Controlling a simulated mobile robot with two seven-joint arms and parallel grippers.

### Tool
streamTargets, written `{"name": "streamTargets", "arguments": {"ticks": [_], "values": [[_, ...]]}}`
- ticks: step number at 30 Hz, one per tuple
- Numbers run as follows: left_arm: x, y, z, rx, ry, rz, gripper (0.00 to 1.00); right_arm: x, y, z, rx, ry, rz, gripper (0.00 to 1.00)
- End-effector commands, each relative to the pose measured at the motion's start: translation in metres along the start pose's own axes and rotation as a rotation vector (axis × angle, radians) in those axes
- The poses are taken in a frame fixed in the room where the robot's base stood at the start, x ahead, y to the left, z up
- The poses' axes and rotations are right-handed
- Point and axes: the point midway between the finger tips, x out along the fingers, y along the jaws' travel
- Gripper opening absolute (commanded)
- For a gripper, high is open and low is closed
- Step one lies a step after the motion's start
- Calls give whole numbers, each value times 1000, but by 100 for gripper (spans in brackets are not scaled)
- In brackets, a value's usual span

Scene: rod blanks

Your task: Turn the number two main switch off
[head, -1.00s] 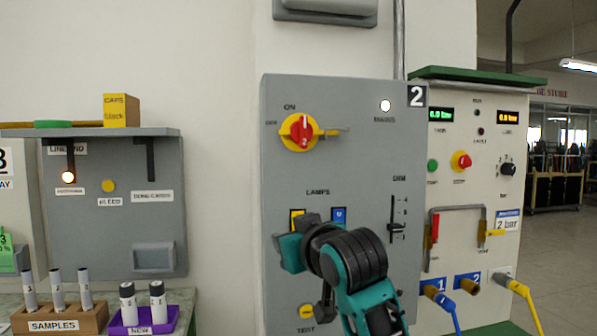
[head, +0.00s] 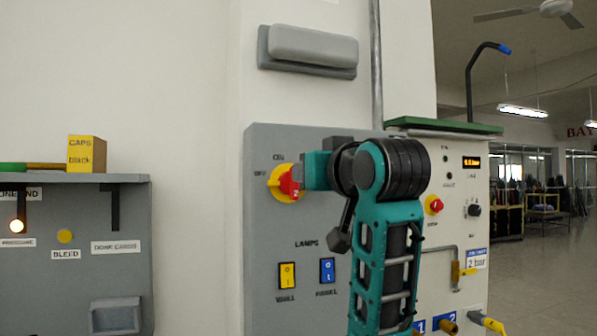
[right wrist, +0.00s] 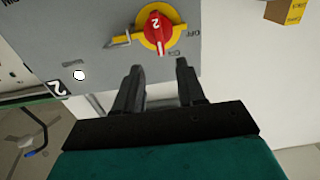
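The number two main switch is a red knob marked 2 on a yellow round plate (head: 279,186), on a grey panel (head: 262,240). My right gripper (head: 304,172) is in front of the switch's right side and partly covers it. The right wrist view shows the switch (right wrist: 156,28), turned over, just beyond the fingertips; its red handle lines up toward the ON label. The right gripper's two fingers (right wrist: 157,65) are apart, with nothing between them. A yellow tab with a metal piece sticks out beside the plate. My left gripper is not in view.
Yellow (head: 287,275) and blue (head: 327,270) lamp switches sit below. A pale panel (head: 470,240) with knobs stands right; a shelf with a CAPS box (head: 86,154) is left.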

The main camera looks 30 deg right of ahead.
Motion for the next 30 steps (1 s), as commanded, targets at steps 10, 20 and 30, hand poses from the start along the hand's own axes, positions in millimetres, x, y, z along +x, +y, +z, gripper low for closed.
{"name": "streamTargets", "arguments": {"ticks": [10,20,30], "values": [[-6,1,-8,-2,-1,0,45,62,0,-1,0,-3,0,39],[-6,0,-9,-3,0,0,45,74,0,0,0,1,0,39],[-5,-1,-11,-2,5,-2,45,74,0,0,0,1,0,19]]}}
